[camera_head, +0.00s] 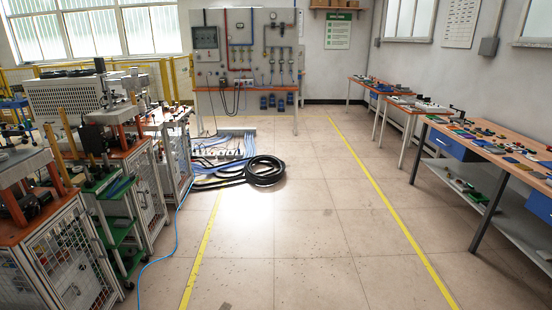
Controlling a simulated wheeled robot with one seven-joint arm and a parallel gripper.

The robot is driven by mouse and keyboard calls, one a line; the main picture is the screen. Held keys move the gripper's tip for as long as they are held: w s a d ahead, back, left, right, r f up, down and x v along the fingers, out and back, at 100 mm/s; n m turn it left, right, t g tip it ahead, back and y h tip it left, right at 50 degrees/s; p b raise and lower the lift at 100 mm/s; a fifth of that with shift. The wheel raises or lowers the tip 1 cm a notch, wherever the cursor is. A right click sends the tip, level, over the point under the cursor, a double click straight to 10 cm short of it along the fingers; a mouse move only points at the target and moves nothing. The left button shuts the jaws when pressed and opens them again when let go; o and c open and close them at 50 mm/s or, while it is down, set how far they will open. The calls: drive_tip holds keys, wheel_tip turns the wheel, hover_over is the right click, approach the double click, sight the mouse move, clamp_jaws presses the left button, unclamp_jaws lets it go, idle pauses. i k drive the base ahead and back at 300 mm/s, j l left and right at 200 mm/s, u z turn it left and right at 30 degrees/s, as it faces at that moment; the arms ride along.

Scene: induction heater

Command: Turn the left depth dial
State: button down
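I cannot make out the left depth dial in the head view. Machines on wheeled frames stand along the left side, the nearest one (45,215) with an orange-brown top and a caged lower part. A second machine (125,150) of similar build stands behind it. Any dials on them are too small to tell. My gripper and arm are not in view.
A black hose coil (262,171) and blue tubing (160,258) lie on the floor. A panel bench (247,90) stands at the far wall. Cluttered tables, the nearest one (440,130), line the right. The floor between the yellow lines (310,240) is clear.

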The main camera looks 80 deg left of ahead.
sight(33, 209)
drive_tip(key=i+u, duration=0.15)
drive_tip(key=u, duration=3.65)
drive_tip(key=i+l+u, duration=0.1)
drive_tip(key=i+l, duration=0.2)
drive_tip(key=i+l+u, duration=0.15)
drive_tip(key=l, duration=0.3)
drive_tip(key=i+l+u, duration=0.1)
drive_tip(key=i+l, duration=0.25)
drive_tip(key=i+l+u, duration=0.15)
drive_tip(key=l, duration=0.4)
drive_tip(key=i+l+u, duration=0.1)
drive_tip(key=i+l, duration=0.2)
drive_tip(key=l, duration=0.2)
drive_tip(key=i+l+u, duration=0.15)
drive_tip(key=l, duration=0.3)
drive_tip(key=i+l+u, duration=0.1)
drive_tip(key=l, duration=0.45)
drive_tip(key=i+l+u, duration=0.15)
drive_tip(key=l, duration=0.35)
drive_tip(key=i, duration=0.1)
